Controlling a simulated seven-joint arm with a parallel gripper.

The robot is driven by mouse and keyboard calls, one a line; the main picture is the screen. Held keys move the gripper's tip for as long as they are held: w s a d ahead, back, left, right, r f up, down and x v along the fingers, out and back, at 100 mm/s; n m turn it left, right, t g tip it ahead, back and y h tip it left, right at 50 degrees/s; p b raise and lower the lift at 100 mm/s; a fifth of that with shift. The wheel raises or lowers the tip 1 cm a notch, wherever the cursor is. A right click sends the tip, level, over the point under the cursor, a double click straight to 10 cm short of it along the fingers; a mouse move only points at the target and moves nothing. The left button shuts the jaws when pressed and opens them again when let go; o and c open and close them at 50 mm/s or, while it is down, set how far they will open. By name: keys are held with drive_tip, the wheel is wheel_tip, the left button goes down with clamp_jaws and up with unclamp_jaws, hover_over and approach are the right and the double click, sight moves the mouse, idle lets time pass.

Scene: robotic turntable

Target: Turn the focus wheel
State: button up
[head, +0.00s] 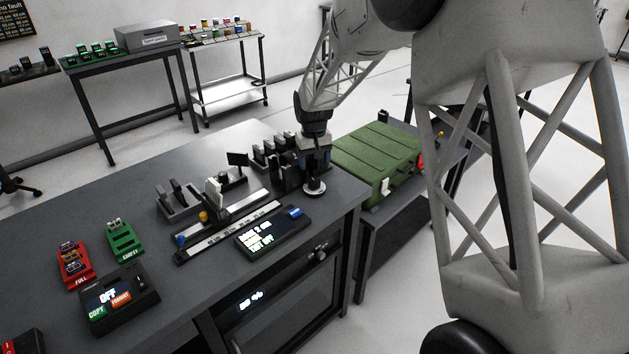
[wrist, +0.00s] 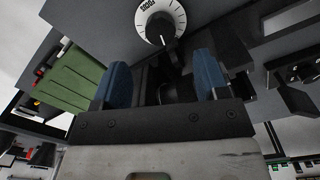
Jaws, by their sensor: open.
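A round white dial with dark markings and a dark knob (wrist: 160,27) lies at the top of the wrist view. It looks like the wheel, but I cannot read a clear focus label. In the head view its pale disc (head: 314,189) shows at the bench's right end. My gripper (head: 314,163) points down just above the dial. In the wrist view my gripper (wrist: 162,76) has its blue fingers wide apart, with the dial beyond the gap. I see nothing held. A dark stem-like part shows between the fingers; I cannot tell its contact with them.
A ruled rail (head: 228,233) and a lit display box (head: 273,234) stand left of my gripper. Dark upright holders (head: 266,157) stand close behind. A green case (head: 376,158) lies to the right.

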sight(315, 181)
drive_tip(key=shift+f, duration=3.9)
drive_tip(key=c, duration=0.9)
drive_tip(key=shift+c, duration=0.2)
drive_tip(key=shift+n, duration=0.3)
drive_tip(key=shift+d+n, duration=0.1)
drive_tip(key=shift+n, duration=1.2)
